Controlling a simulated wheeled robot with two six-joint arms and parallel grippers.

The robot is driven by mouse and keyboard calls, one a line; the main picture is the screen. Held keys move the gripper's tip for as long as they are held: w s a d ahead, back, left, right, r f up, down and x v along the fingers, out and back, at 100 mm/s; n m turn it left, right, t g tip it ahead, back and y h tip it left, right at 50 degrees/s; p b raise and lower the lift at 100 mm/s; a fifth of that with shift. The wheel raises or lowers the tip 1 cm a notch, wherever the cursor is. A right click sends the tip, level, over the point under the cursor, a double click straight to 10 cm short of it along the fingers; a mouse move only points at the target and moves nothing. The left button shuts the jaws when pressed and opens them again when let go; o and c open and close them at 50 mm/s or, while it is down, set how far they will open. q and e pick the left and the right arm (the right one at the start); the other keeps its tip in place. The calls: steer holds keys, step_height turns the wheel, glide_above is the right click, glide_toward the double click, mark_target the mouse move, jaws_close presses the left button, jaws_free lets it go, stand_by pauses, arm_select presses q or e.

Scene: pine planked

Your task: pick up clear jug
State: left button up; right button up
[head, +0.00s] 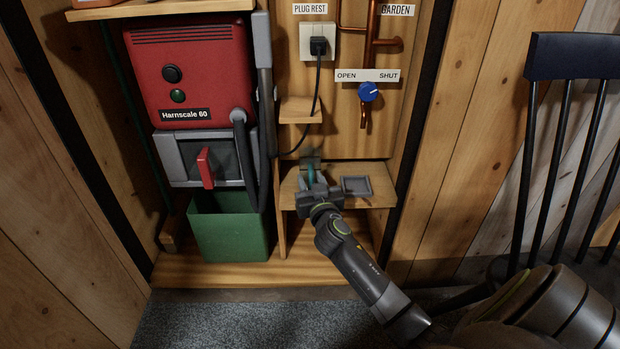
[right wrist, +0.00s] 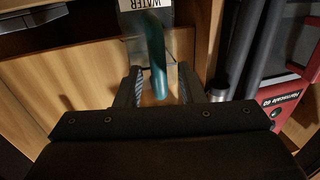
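The clear jug (right wrist: 135,48) shows at the top of the right wrist view, with a white label reading WATER and a teal handle (right wrist: 156,60). In the head view the jug (head: 310,161) is mostly hidden behind my right gripper (head: 312,184), with a bit of teal showing. It stands on the low wooden shelf (head: 290,190). In the right wrist view my right gripper (right wrist: 160,88) is open, its fingers on either side of the handle with gaps showing. My left gripper is not in view.
A small grey tray (head: 356,186) sits on the shelf right of the gripper. A red machine (head: 190,70) with grey hoses and a green bin (head: 230,230) stand to the left. A small wooden ledge (head: 300,110) and hanging black cord are above. A dark chair (head: 580,60) is at right.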

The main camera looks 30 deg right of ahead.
steer(key=shift+w, duration=0.15)
jaws_close()
steer(key=shift+r, duration=0.1)
